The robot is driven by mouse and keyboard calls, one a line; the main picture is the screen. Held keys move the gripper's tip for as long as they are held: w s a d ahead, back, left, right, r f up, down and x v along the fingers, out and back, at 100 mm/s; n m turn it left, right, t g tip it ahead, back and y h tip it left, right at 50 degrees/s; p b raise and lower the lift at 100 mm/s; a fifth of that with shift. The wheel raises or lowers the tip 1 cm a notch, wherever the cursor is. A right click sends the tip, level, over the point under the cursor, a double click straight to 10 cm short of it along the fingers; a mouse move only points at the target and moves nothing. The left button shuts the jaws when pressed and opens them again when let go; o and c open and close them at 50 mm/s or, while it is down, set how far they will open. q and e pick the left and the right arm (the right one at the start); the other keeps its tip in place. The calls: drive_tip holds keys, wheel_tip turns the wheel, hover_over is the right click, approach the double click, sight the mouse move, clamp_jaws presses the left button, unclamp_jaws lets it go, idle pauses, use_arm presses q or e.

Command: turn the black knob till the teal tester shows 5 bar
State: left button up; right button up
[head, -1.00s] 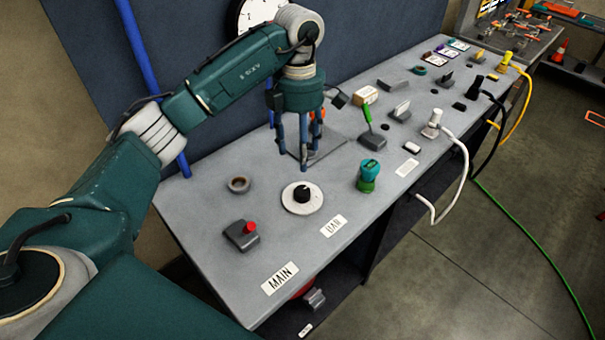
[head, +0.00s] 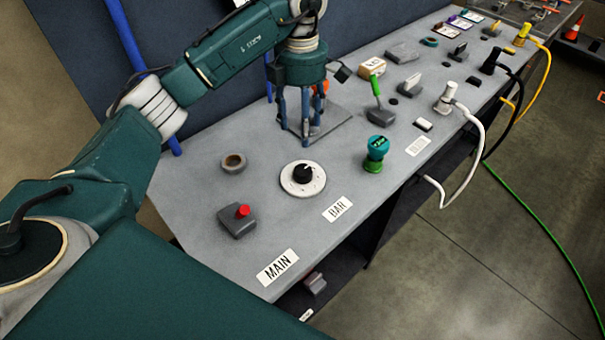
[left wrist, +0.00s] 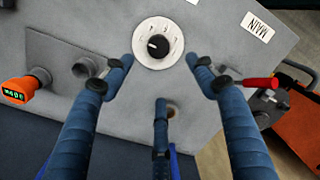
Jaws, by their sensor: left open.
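The black knob (head: 303,172) sits at the middle of a white round dial on the grey bench, with a light pointer mark on it. In the left wrist view the knob (left wrist: 158,46) is beyond the fingertips, between them, and not touched. The teal tester (head: 377,147) stands on a green fitting to the right of the dial; its small display is too small to read. My left gripper (head: 308,138) is open and empty, pointing down above the bench just behind the knob. It also shows in the left wrist view (left wrist: 163,70). My right gripper is not in view.
A green-handled lever (head: 377,100) stands to the right. An orange tester (left wrist: 18,90) shows in the left wrist view.

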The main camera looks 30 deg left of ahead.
sight(302, 170)
use_arm(q)
drive_tip(key=f, duration=0.6)
drive_tip(key=f+p, duration=0.1)
drive_tip(key=f, duration=0.6)
drive_tip(key=shift+s+d, duration=0.15)
drive_tip(key=shift+s, duration=0.05)
drive_tip(key=shift+f, duration=0.75)
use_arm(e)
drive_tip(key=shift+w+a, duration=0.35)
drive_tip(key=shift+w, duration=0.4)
use_arm(q)
drive_tip(key=c, duration=1.2)
